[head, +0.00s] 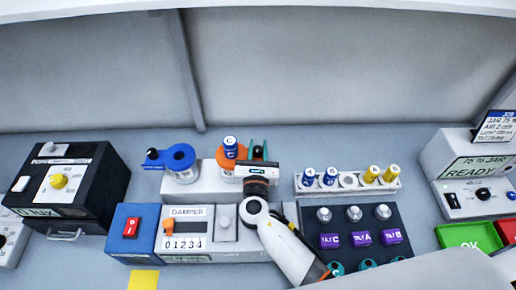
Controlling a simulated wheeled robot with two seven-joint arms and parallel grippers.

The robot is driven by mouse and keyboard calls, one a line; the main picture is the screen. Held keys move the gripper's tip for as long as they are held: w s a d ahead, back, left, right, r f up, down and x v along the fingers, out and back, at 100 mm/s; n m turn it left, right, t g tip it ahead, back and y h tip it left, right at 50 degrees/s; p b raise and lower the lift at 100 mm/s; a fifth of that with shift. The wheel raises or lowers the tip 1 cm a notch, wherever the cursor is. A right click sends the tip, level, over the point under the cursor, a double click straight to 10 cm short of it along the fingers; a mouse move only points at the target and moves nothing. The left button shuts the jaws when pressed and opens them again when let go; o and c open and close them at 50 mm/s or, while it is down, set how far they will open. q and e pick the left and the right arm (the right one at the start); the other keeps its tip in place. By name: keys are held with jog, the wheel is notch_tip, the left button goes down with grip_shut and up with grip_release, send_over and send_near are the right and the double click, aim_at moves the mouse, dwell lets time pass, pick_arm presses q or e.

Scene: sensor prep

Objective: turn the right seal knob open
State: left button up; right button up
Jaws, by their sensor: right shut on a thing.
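An orange round seal unit (228,162) stands on a grey block behind the damper panel, with a blue-capped vial marked C (230,146) upright in it. My right gripper (258,150) is at its right side. Its fingers are shut on the right seal knob (258,149), of which only a small bluish part shows between them. How far the knob is turned cannot be told. To the left is a matching blue seal unit (181,158) with its own knob (152,154) sticking out to the left. My left gripper is not in view.
The damper box (187,246) with a counter and the blue switch box (130,228) are in front. A white rack (347,193) with blue and yellow vials and a dark tilt panel (322,225) are right of my arm. A ready display (475,170) is far right.

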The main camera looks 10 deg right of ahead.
jog(key=shift+r, duration=0.1)
jog(key=o, duration=1)
jog(key=shift+s+a, duration=0.1)
jog(key=shift+s, duration=0.05)
jog(key=shift+b+v, duration=1.8)
jog(key=shift+v, duration=4)
jog(key=shift+c, duration=0.2)
